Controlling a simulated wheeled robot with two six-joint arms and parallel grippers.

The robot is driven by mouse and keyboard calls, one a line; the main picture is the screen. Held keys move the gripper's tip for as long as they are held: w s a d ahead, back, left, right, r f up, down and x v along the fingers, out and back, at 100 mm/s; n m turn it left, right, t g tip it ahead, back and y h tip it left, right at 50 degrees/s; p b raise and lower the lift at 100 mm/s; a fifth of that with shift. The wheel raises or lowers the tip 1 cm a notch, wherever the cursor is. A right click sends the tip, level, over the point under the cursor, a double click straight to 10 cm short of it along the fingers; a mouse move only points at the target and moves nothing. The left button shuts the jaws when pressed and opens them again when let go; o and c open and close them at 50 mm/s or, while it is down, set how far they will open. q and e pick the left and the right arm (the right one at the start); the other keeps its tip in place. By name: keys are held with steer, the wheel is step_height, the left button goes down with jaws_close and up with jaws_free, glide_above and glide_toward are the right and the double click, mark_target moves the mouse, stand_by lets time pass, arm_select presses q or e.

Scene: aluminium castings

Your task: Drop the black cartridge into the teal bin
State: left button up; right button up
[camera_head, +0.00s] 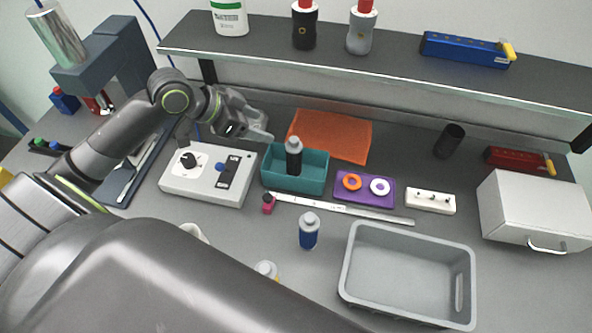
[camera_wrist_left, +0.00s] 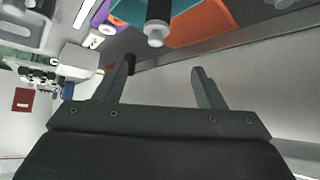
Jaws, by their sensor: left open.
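The black cartridge (camera_head: 293,162), with a grey cap, stands upright within the teal bin (camera_head: 312,183) and rises above its rim. My left gripper (camera_head: 262,127) is open and empty, above and behind the bin's left side, apart from the cartridge. In the left wrist view the cartridge (camera_wrist_left: 158,14) shows beyond the open fingers (camera_wrist_left: 160,85), its grey cap towards the camera. Part of the teal bin (camera_wrist_left: 128,10) shows beside it. My right gripper is not in view.
An orange cloth (camera_head: 335,130) lies behind the bin, under a shelf (camera_head: 380,62). A control box (camera_head: 208,188) stands left, a purple tray (camera_head: 350,196) right. A blue cartridge (camera_head: 309,232) and a grey tub (camera_head: 350,268) stand in front.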

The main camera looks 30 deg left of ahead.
arm_select(q)
steer(key=shift+v, duration=1.85)
